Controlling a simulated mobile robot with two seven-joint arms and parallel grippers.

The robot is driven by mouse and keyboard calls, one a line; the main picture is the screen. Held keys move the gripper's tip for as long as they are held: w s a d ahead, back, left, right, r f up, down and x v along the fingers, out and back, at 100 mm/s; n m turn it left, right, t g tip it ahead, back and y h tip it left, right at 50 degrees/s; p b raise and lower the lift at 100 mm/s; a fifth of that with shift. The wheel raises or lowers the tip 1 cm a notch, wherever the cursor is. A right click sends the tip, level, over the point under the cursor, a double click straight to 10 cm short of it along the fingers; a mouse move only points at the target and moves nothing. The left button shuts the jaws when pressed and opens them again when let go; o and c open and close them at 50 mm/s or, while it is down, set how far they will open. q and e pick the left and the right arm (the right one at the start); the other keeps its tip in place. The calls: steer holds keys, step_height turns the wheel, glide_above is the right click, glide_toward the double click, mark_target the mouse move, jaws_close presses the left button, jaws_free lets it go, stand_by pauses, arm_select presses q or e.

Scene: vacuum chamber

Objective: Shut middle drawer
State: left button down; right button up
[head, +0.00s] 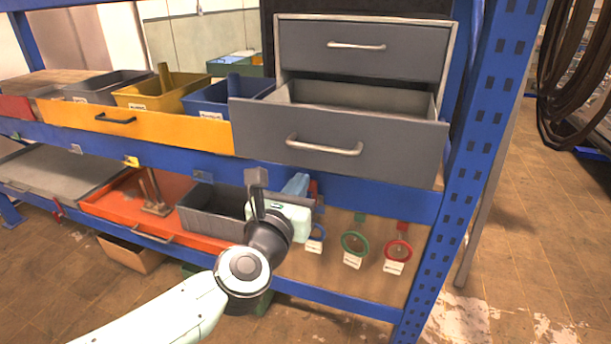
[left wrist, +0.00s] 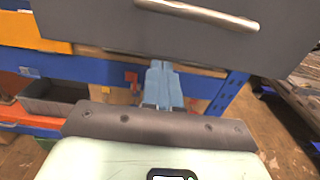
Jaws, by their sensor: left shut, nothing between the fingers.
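A grey drawer (head: 338,142) with a silver handle is pulled out of the grey cabinet at the right of the upper shelf. Its open interior shows from above. Another grey drawer (head: 362,48) above it is shut. My left gripper (head: 297,184) is shut and empty, its blue fingers pointing at the shelf, below the open drawer's front. In the left wrist view the drawer front (left wrist: 180,32) and its handle fill the top, above the blue fingers (left wrist: 163,85). No contact with the drawer shows. My right gripper is out of view.
A yellow drawer (head: 150,124) with a black handle is at the left. Yellow and blue bins (head: 170,92) stand behind it. An orange tray (head: 110,203) and a grey bin (head: 205,211) are on the lower shelf. A blue rack post (head: 478,140) stands at the right; colored rings hang below.

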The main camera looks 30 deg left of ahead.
mark_target(311, 167)
arm_select(q)
steer(key=shift+x, duration=1.85)
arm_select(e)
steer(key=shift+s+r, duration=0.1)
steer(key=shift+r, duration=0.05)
